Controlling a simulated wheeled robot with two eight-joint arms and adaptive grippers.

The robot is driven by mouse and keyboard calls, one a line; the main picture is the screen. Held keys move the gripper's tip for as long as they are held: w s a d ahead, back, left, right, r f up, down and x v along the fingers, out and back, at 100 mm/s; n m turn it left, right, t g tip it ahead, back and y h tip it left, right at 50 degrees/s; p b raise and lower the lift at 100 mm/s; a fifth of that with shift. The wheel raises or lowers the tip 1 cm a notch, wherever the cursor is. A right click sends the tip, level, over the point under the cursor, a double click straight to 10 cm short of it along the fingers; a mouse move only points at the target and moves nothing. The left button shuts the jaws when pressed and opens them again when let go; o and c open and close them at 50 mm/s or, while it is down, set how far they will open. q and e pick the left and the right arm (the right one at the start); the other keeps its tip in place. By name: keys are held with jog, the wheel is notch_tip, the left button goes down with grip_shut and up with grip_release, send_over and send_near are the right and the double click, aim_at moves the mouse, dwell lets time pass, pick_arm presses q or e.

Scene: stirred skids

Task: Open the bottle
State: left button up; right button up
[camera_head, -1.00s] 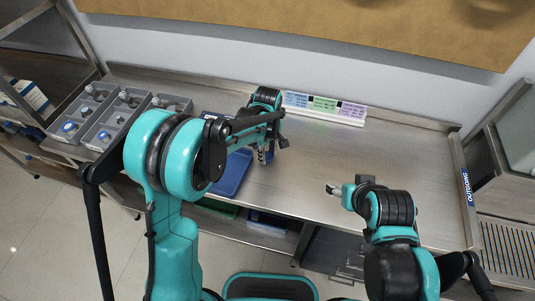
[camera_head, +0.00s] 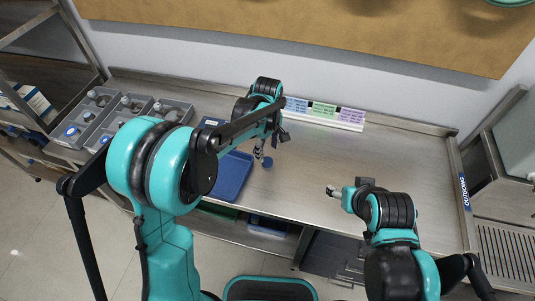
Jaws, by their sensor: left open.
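A small round blue thing (camera_head: 267,162), which looks like a bottle cap, shows on the steel table just right of the blue tray (camera_head: 234,176). I cannot tell whether a bottle body is under it. My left gripper (camera_head: 259,152) is open, just above and beside this blue thing in the picture. Its fingers are small and partly hidden by the arm. My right gripper (camera_head: 333,191) hangs over the table's right half with nothing seen in it. Its jaw opening is too small to tell.
Grey crates (camera_head: 112,128) with several bottles stand at the left end of the table. A rail of coloured labels (camera_head: 325,112) lies at the back. A vented surface (camera_head: 504,246) is at the far right. The table's right middle is clear.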

aim_at(268, 161)
pick_arm(q)
notch_tip(268, 161, up, 6)
jog(key=p, duration=0.1)
jog(key=s+a+r+m+t, duration=0.3)
jog(key=s+a+r+m, duration=0.2)
jog(key=s+a+r, duration=0.4)
jog(key=s+a+f+m+t+b, duration=0.2)
jog(key=s+a+f+m+t, duration=0.2)
jog(key=s, duration=0.6)
jog(key=shift+s+a+f+m, duration=0.3)
jog(key=shift+a+f+m, duration=0.15)
jog(key=shift+f+m, duration=0.4)
